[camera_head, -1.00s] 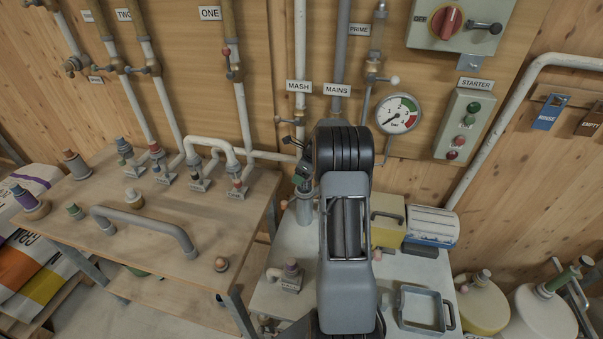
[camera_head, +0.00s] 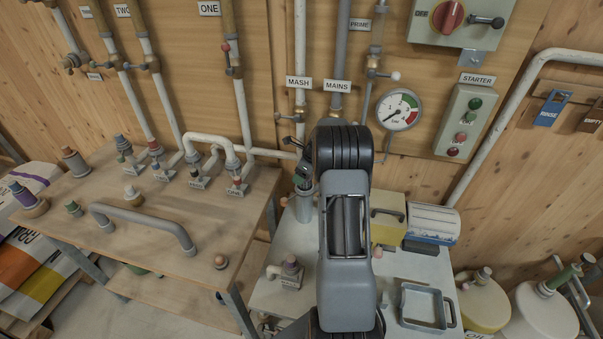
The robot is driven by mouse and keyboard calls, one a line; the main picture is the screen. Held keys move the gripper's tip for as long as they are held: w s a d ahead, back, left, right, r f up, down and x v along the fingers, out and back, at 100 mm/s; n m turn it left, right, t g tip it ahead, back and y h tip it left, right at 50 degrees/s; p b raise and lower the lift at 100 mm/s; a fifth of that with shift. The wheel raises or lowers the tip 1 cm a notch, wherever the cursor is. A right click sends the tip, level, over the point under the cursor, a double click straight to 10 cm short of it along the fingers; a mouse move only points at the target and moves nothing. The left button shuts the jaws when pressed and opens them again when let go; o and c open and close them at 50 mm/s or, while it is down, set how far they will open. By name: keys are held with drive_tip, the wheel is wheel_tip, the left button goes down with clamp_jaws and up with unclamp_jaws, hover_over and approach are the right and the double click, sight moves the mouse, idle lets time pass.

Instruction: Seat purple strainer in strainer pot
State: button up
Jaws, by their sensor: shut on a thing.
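My gripper (camera_head: 305,172) shows only in part, as dark grey parts left of my arm, which hides the rest. It is over the mouth of an upright grey cylinder (camera_head: 306,206) on the pale table, likely the strainer pot. A small green piece (camera_head: 299,180) shows at the fingertips, just above the cylinder; I cannot tell whether it is inside the rim. A purple-topped piece (camera_head: 21,190) on a wide brownish base stands at the left end of the wooden bench. Another dull purple cap (camera_head: 291,262) tops a short grey elbow pipe on the pale table.
The wooden bench (camera_head: 165,245) holds a grey bent handle-like pipe (camera_head: 145,223) and several capped stubs. On the pale table (camera_head: 395,270) are a yellow box (camera_head: 386,230), a blue-and-white box (camera_head: 433,224) and a shallow tray (camera_head: 422,306). Pipes and a gauge (camera_head: 398,109) line the wall behind.

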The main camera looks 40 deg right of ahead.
drive_tip(key=shift+f+b, duration=0.8)
drive_tip(key=shift+f, duration=0.65)
drive_tip(key=o, duration=1.1)
drive_tip(key=shift+c, duration=0.2)
drive_tip(key=b+v, duration=0.1)
drive_tip(key=v, duration=1.3)
drive_tip(key=shift+a, duration=0.1)
